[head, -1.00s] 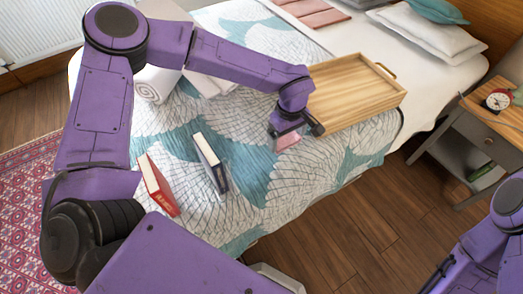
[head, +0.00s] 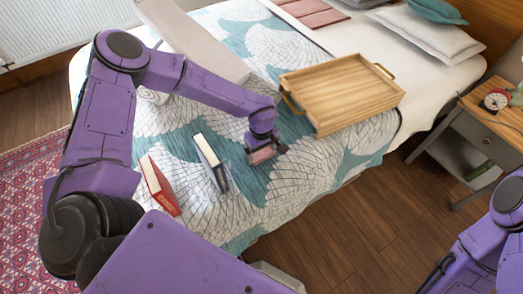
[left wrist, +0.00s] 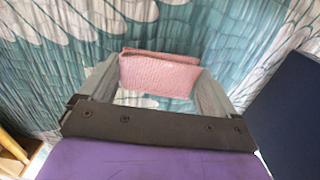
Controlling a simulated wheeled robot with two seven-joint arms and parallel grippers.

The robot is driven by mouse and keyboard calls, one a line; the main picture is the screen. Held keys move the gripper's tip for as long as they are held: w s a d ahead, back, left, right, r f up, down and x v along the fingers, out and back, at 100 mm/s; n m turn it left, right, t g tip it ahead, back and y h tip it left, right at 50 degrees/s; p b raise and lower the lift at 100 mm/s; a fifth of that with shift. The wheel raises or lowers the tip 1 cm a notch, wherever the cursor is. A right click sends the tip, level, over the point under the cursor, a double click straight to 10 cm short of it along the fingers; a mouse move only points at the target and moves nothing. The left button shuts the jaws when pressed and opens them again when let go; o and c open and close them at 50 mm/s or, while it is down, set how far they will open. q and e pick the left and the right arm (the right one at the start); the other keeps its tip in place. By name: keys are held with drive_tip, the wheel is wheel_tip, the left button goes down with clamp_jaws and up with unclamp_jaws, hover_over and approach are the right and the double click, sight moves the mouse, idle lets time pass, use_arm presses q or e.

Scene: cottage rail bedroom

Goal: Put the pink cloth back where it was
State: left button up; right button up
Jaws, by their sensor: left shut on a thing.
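My left gripper (head: 263,151) is shut on a small folded pink cloth (head: 262,156), above the patterned bedspread between the books and the wooden tray. In the left wrist view the pink cloth (left wrist: 160,76) sits between the two fingers of the left gripper (left wrist: 158,88), with the bedspread behind it. I cannot tell whether its lower edge touches the bed.
A wooden tray (head: 345,85) lies on the bed, right of the left gripper. A dark book (head: 208,165) and a red book (head: 157,184) stand to the left. Pink folded fabric (head: 310,13) lies farther up the bed. A nightstand (head: 470,135) holds a clock.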

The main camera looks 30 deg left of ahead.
sight(262, 152)
use_arm(q)
drive_tip(key=o, duration=0.7)
wheel_tip(262, 152, up, 12)
drive_tip(key=shift+r, duration=0.15)
